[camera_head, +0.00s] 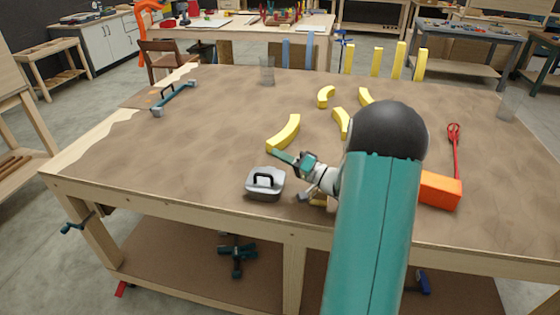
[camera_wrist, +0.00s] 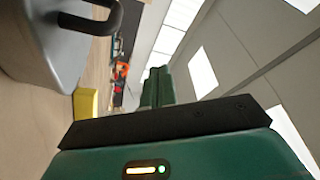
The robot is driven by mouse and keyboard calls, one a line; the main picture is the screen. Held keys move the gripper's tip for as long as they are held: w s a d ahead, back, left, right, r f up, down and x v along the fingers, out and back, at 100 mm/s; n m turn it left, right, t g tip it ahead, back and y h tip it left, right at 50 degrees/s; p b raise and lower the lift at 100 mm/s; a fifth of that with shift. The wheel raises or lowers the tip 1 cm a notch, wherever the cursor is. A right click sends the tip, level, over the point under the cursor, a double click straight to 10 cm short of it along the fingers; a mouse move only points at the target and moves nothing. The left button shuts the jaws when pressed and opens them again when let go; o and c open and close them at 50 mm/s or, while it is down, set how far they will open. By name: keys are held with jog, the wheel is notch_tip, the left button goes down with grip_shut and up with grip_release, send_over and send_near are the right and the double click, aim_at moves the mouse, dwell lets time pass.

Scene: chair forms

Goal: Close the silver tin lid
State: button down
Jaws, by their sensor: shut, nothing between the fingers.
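The silver tin (camera_head: 266,184) stands near the front edge of the table, with a black handle on its lid (camera_head: 265,175). Whether the lid is fully down cannot be told. My gripper (camera_head: 281,156) is shut and empty, just behind and to the right of the tin, with its green fingers pointing left. It looks apart from the tin. In the wrist view the grey tin (camera_wrist: 45,45) and its black handle (camera_wrist: 100,20) fill the upper left, beside my green gripper (camera_wrist: 158,90). Part of the table behind my arm is hidden.
Yellow curved pieces (camera_head: 284,133) lie behind my gripper. An orange block (camera_head: 440,190) and a red tool (camera_head: 455,150) lie right of my arm. A teal bar clamp (camera_head: 174,98) lies at the far left. The table (camera_head: 170,150) left of the tin is clear.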

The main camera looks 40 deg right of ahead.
jog(key=s+d, duration=0.6)
jog(key=s, duration=0.1)
jog(key=shift+f, duration=0.4)
jog(key=shift+s, duration=0.1)
jog(key=s+a+r+n+g+y, duration=0.15)
jog(key=a+g, duration=0.45)
jog(key=a, duration=0.7)
jog(key=s+a+r+n+g+y, duration=0.1)
jog(key=s+a+r+n+g, duration=0.15)
jog(key=a+g, duration=0.75)
jog(key=s+a+r+n+t+h, duration=0.2)
jog(key=s+a+r+t+h, duration=0.1)
jog(key=s+a+h, duration=0.7)
jog(key=shift+s+a+r+n+t+h, duration=0.25)
jog(key=shift+s+r+h, duration=0.35)
jog(key=shift+s, duration=1.05)
